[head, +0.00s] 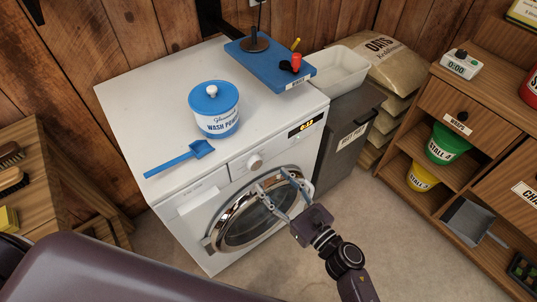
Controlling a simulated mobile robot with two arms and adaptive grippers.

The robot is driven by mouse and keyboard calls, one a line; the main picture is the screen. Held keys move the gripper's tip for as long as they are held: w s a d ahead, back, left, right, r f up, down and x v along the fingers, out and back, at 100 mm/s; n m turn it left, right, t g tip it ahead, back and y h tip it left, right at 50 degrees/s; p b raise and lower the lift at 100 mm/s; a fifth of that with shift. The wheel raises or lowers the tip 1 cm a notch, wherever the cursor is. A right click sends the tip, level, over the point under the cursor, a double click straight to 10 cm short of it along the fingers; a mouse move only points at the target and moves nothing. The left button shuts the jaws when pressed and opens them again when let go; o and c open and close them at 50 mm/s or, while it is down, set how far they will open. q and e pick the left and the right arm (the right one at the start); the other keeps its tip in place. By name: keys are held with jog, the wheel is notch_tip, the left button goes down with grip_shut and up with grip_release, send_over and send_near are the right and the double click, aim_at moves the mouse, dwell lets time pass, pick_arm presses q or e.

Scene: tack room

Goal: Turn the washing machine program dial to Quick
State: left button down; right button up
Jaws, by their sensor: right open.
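The white washing machine (135,125) stands against the plank wall with its chrome-rimmed round door (218,222) facing me. The pale round program dial (254,162) is on the front panel above the door. A small lit display (306,125) is to its right. The dial's program marks are too small to read. My right gripper (271,180) is open in front of the door, with its fingers apart and empty. Its tips appear just below and right of the dial, and I see no contact with it. My left gripper is not in view.
A wash powder tub (213,108), a blue scoop (180,158) and a blue board (265,68) with small items are on the machine's top. A dark bin (345,130) stands right of it. Wooden shelves are at both sides. The floor in front is clear.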

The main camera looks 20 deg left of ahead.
aim_at(257, 165)
jog(key=x, duration=0.4)
jog(key=shift+s+a+r, duration=0.1)
jog(key=shift+s+r, duration=0.05)
jog(key=shift+r, duration=0.05)
jog(key=shift+p+x, duration=0.3)
jog(key=shift+x, duration=1.05)
jog(key=shift+f, duration=0.2)
jog(key=c, duration=1.1)
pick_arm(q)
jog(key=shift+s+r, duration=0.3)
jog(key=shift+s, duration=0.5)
